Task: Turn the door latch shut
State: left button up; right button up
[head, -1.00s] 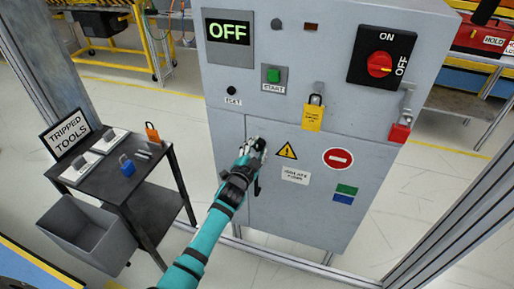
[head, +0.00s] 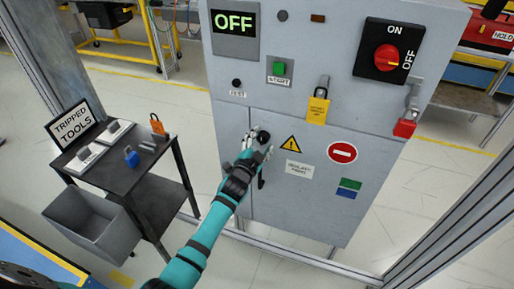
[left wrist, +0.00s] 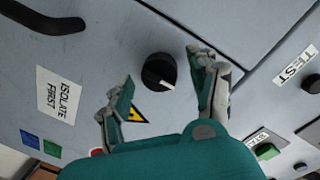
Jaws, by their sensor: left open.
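The door latch (left wrist: 160,71) is a round black knob with a pale pointer mark on the grey cabinet door. It also shows in the head view (head: 263,137). My left gripper (head: 258,143) is open in front of the door, with its fingers on either side of the knob. In the left wrist view, the left gripper's fingertips (left wrist: 160,64) are spread with a gap to the knob on both sides. No firm contact shows. My right gripper is not in view.
The black door handle (left wrist: 45,22) is beside the latch. The panel above carries a green START button (head: 280,68), a red rotary switch (head: 386,58), a yellow-tagged padlock (head: 318,108) and a red padlock (head: 404,128). A dark tool cart (head: 130,170) and grey bin (head: 95,225) stand left.

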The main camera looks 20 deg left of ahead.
pick_arm(q)
jog(key=s, duration=1.1)
jog(key=shift+s+a+r, duration=0.2)
jog(key=shift+s+r, duration=0.15)
jog(key=shift+r, duration=0.1)
jog(key=shift+f, duration=0.1)
jog(key=s+f+n+g, duration=0.2)
jog(key=s+f+g, duration=0.35)
jog(key=f, duration=0.95)
jog(key=s+f+n+g, duration=0.15)
jog(key=s+f, duration=0.65)
jog(key=f, duration=0.8)
jog(key=s+a+f+n+g, duration=0.1)
jog(key=s+f+g, duration=0.2)
jog(key=s+f, duration=0.3)
jog(key=s+a+f+n+g, duration=0.1)
jog(key=s+f+g, duration=0.2)
jog(key=s, duration=1.4)
jog(key=s+a+f+n+g, duration=0.1)
jog(key=s+f+g, duration=0.2)
jog(key=s+f, duration=0.7)
jog(key=shift+s+y, duration=0.3)
jog(key=shift+s, duration=0.65)
